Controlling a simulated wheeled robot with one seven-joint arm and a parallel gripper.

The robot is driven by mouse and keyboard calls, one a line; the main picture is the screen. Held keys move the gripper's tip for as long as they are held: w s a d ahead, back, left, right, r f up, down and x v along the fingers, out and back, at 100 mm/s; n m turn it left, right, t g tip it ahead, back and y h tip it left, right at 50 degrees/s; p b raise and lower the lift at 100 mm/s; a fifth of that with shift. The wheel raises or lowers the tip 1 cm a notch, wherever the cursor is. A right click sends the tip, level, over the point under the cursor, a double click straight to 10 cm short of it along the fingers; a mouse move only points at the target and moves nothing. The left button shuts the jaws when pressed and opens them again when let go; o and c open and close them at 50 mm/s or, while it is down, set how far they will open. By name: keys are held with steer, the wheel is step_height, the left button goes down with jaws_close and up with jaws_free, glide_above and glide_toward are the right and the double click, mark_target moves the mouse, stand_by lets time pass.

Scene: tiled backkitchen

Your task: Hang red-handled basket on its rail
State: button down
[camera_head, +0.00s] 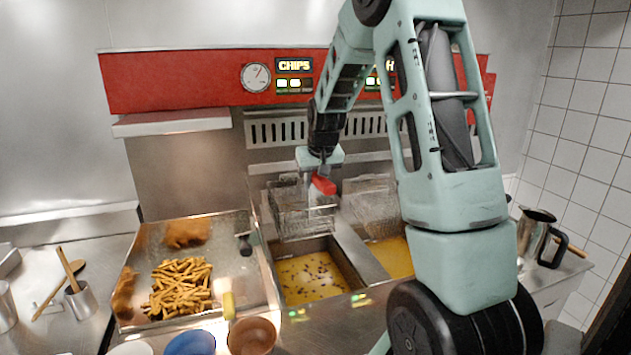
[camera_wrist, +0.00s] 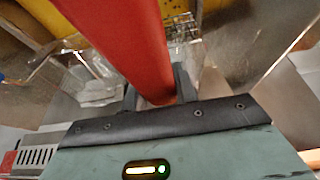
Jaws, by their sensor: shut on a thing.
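My gripper (camera_head: 322,176) is shut on the red handle of a wire basket and holds it above the left oil well of the fryer. The red handle (camera_wrist: 125,40) runs between the fingers in the wrist view. The wire basket (camera_head: 303,217) shows in the head view, over the left well (camera_head: 310,278) with yellow oil and dark bits. A slotted panel with a horizontal ledge (camera_head: 275,138) runs behind the wells. I cannot tell whether the basket touches the rail there. A second basket (camera_head: 372,205) stands over the right well, partly hidden by my arm.
A tray of chips (camera_head: 180,290) with a scoop lies left of the wells. Several bowls, one blue (camera_head: 190,343) and one brown (camera_head: 252,336), stand at the front edge. A metal jug (camera_head: 535,238) stands right, beyond my arm.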

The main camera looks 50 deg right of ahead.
steer(key=shift+f+b, duration=1.1)
steer(key=shift+f, duration=0.55)
steer(key=shift+f+b, duration=0.5)
steer(key=shift+f, duration=0.15)
steer(key=c, duration=1)
jaws_free()
steer(key=b+v, duration=0.3)
steer(key=v, duration=1.4)
steer(key=shift+r, duration=0.25)
